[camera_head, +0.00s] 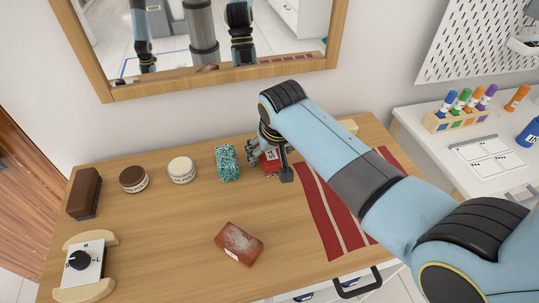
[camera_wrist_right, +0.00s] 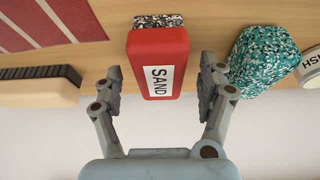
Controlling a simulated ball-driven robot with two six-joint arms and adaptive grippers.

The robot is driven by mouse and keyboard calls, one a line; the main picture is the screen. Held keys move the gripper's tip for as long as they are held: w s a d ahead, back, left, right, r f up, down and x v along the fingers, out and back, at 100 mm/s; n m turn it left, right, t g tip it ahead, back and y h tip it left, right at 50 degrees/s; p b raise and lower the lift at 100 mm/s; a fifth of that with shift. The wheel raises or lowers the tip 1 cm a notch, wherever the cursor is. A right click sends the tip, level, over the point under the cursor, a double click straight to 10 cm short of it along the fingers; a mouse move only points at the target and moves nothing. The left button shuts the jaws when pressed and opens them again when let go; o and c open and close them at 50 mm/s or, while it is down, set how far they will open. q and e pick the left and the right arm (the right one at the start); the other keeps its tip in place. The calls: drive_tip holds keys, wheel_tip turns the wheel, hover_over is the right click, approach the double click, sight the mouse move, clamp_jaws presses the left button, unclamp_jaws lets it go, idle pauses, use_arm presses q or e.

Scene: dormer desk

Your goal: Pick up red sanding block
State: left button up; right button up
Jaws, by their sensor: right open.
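The red sanding block (camera_head: 271,161) stands near the back of the wooden desk, partly hidden by my right arm. In the wrist view the red block (camera_wrist_right: 146,85) shows a white "SAND" label and a speckled grey-black part beyond its red body. My right gripper (camera_head: 264,150) is at the block. In the wrist view its two fingers (camera_wrist_right: 161,80) are open, one on each side of the block, with visible gaps. My left gripper is not directly in view.
A teal speckled block (camera_head: 228,163) stands close left of the red block; beyond it are a white-lidded tin (camera_head: 181,170), a dark tin (camera_head: 133,179) and a brown brush (camera_head: 84,192). A reddish-brown block (camera_head: 239,244) lies in front. A striped red cloth (camera_head: 322,212) lies right.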

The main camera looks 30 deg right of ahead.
drive_tip(key=shift+x, duration=0.85)
drive_tip(key=shift+f, duration=0.1)
drive_tip(key=shift+s+f, duration=0.1)
drive_tip(key=shift+s, duration=0.05)
drive_tip(key=c, duration=1.3)
